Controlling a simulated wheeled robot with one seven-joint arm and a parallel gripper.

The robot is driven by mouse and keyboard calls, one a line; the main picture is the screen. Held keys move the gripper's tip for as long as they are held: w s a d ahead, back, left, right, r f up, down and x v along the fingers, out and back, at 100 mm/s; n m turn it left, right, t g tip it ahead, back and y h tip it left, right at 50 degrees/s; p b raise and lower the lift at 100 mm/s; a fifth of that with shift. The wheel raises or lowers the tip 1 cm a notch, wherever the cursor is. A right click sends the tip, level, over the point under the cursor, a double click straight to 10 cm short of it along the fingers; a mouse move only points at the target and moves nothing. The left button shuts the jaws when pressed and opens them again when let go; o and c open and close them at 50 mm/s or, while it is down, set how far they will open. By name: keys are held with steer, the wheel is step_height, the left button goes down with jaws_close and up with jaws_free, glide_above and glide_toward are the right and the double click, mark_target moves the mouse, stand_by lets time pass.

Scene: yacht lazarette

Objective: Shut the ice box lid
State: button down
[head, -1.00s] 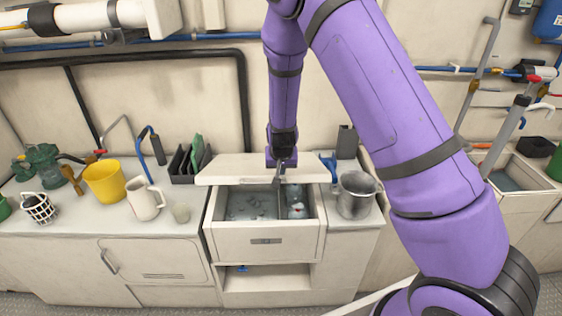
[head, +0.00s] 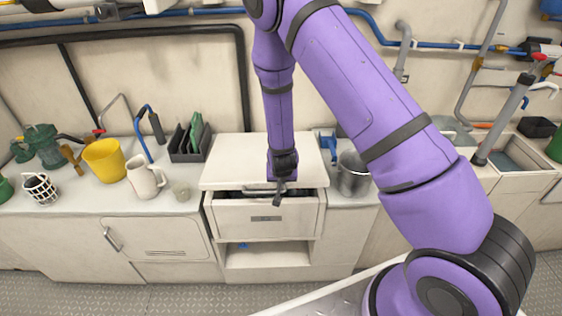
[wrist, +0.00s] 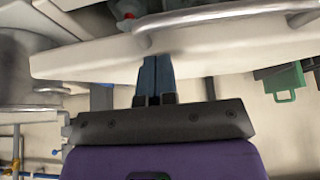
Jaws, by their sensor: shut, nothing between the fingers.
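The ice box (head: 225,220) is a white, drawer-like front set in the counter. Its pale lid (head: 230,168) slopes low over the opening, with a dark gap left along the front edge. My gripper (head: 280,192) is shut and empty, pointing down at the lid's front edge right of its middle. In the wrist view, the closed fingers (wrist: 155,72) overlap the pale lid slab (wrist: 90,62); contact is hard to tell. Most of the box interior is hidden under the lid.
A metal pot (head: 353,176) stands close right of the lid. A dark caddy (head: 188,150), a white jug (head: 144,180) and a small cup (head: 181,192) stand left of it. A grey curved bar (wrist: 225,14) crosses the top of the wrist view.

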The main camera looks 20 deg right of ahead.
step_height(320, 180, down, 8)
steer(key=s, duration=0.2)
steer(key=shift+a, duration=0.3)
steer(key=shift+s, duration=0.1)
